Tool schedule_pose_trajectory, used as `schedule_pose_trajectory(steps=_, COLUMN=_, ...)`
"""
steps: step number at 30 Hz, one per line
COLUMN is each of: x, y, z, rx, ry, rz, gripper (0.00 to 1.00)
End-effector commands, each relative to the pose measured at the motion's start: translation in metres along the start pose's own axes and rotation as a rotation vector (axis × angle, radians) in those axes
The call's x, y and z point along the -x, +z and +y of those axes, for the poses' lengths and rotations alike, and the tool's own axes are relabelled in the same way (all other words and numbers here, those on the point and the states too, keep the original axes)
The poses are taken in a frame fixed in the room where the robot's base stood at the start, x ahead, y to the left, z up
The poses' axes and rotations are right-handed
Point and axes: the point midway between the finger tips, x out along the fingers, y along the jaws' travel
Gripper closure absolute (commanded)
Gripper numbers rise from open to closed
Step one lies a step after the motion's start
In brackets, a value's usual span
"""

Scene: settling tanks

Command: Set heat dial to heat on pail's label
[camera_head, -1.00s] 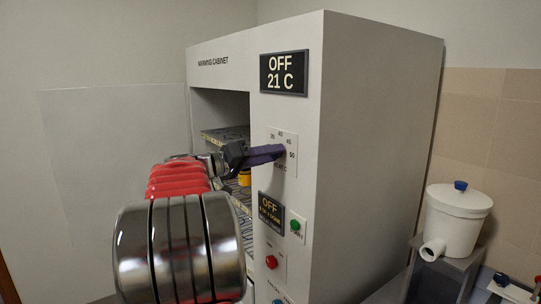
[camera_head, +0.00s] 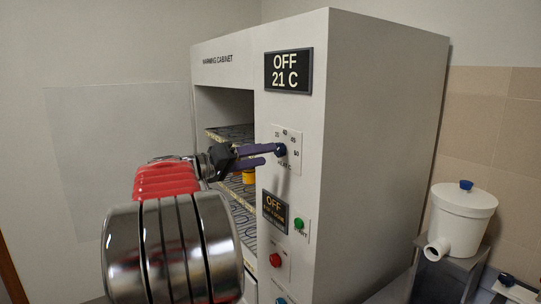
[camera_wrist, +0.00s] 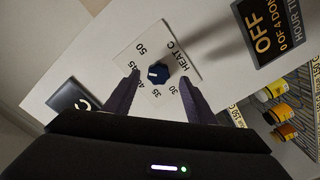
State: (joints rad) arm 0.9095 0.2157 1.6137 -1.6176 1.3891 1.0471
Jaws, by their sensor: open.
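The heat dial is a dark blue knob (camera_head: 280,149) on a white plate on the warming cabinet's front. In the wrist view the dial (camera_wrist: 158,74) carries a white mark towards the left, on the 40 to 45 side; the exact number is unclear. Numbers 30 to 50 ring it. My gripper (camera_head: 268,156) is open at the dial; in the wrist view its dark purple fingers (camera_wrist: 158,80) stand either side of the knob with gaps showing. A white lidded pail (camera_head: 459,222) stands at right; no label on it is readable.
The cabinet display (camera_head: 288,71) reads OFF, 21 C. Below the dial are a second OFF display (camera_head: 274,212), a green button (camera_head: 299,224) and a red button (camera_head: 276,260). Wire shelves at left hold yellow-orange jars (camera_wrist: 275,90).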

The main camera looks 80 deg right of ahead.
Motion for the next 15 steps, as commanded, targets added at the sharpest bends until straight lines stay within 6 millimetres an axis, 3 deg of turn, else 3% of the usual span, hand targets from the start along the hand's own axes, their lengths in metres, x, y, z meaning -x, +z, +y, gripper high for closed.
schedule_pose_trajectory(steps=9, x=0.057, y=0.0, z=-0.001, rx=0.0, ry=-0.002, rz=0.002, gripper=0.49)
schedule_pose_trajectory(steps=15, x=0.082, y=0.001, z=-0.001, rx=0.001, ry=-0.001, rz=0.001, gripper=0.49)
